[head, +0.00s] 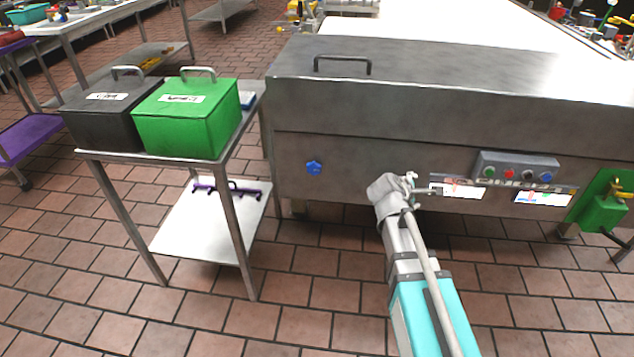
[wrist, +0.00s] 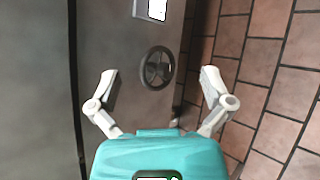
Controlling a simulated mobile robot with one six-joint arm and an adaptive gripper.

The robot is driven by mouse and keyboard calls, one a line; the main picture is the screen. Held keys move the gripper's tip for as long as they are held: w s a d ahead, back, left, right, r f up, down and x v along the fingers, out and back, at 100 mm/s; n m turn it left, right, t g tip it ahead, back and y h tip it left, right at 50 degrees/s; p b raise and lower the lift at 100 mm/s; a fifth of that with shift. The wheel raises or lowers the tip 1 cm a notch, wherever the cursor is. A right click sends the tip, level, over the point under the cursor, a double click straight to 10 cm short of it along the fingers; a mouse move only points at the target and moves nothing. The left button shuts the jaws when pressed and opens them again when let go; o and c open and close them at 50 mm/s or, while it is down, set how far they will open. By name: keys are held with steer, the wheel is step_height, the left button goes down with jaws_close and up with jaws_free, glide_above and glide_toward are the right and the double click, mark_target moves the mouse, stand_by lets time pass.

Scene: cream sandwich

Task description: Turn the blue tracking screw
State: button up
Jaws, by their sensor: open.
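The blue screw (head: 313,168), a small lobed knob, sits on the left part of the steel machine's front face. My gripper (head: 411,184) is well to its right, close to the same face, with nothing seen held. In the wrist view my gripper's two fingers (wrist: 158,84) are spread wide. A dark spoked handwheel (wrist: 157,68) shows on the machine face between and beyond them. It looks black, not blue, and I cannot make it out in the head view, where my gripper covers that area. I cannot see the blue screw in the wrist view.
The steel machine (head: 430,95) has a button box (head: 517,167) and label plates (head: 543,198) right of my gripper. A green box (head: 186,122) and a black box (head: 104,118) stand on a steel cart at left. The tiled floor before the machine is clear.

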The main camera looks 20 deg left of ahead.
steer(key=w+a+f+n+t+y+b, duration=0.1)
steer(key=a+f+n+t+y+b, duration=0.15)
steer(key=a+n+b, duration=0.45)
steer(key=w+a+f+n+t+y+b, duration=0.1)
steer(key=a+f+n+t+b, duration=0.3)
steer(key=a, duration=0.6)
steer(key=n+y+b, duration=0.6)
steer(key=n+b, duration=0.3)
steer(key=n, duration=0.2)
glide_toward(314, 169)
steer(key=v, duration=0.3)
steer(key=shift+s+a+f, duration=0.15)
steer(key=shift+a+f, duration=0.05)
steer(key=shift+f, duration=0.1)
steer(key=x, duration=1.3)
steer(key=shift+w+r, duration=0.2)
steer(key=shift+w, duration=0.25)
steer(key=shift+d, duration=0.1)
